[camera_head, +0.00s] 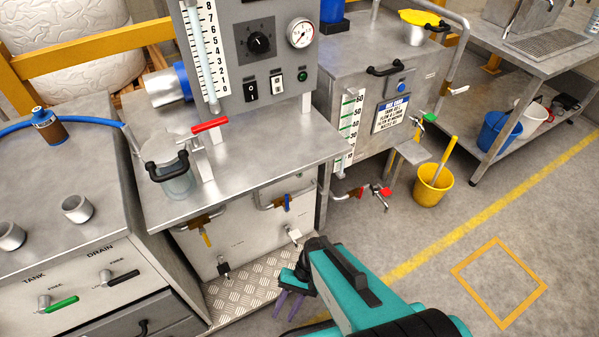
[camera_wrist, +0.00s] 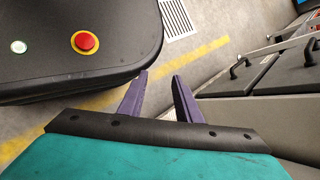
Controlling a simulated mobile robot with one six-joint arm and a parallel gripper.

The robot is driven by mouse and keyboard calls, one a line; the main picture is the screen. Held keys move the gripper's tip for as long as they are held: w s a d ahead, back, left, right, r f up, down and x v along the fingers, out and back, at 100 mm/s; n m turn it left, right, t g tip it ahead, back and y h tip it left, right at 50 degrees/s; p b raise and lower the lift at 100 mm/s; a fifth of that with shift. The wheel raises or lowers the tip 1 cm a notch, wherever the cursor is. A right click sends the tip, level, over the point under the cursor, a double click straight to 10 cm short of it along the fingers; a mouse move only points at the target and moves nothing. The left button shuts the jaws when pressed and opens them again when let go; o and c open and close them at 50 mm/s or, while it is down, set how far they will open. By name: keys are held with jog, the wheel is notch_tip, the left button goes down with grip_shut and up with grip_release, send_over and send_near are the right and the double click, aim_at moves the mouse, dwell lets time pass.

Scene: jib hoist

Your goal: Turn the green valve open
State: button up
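Two valves with green handles show in the head view. One green handle (camera_head: 62,303) is on the front panel of the left bench, below the word TANK, and lies roughly sideways. The other, smaller green handle (camera_head: 429,117) is on a tap at the right side of the steel tank (camera_head: 340,75). My gripper (camera_head: 287,309) hangs low in front of the middle bench, apart from both valves. In the wrist view its two purple fingers (camera_wrist: 160,76) stand apart with nothing between them. Neither green handle can be made out in the wrist view.
A black handle (camera_head: 124,277) sits beside the left green one, below DRAIN. The middle bench (camera_head: 255,160) carries a red-handled valve (camera_head: 210,125). A red-handled tap (camera_head: 380,191) sticks out low down. A yellow bucket (camera_head: 434,186) stands below the tank. Floor at right is clear.

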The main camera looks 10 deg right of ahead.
jog(key=s+d+r+n+h+p, duration=0.1)
jog(key=d+r+h+p, duration=0.15)
jog(key=r+p, duration=0.7)
jog(key=s+d+r+n+h+p, duration=0.1)
jog(key=d+r+p, duration=0.3)
jog(key=r+p, duration=0.5)
jog(key=d+n+h+p, duration=0.1)
jog(key=d+h+p, duration=0.2)
jog(key=d, duration=0.3)
jog(key=shift+w+d, duration=0.25)
jog(key=shift+w, duration=0.05)
jog(key=shift+s+r, duration=0.1)
jog(key=shift+s, duration=0.05)
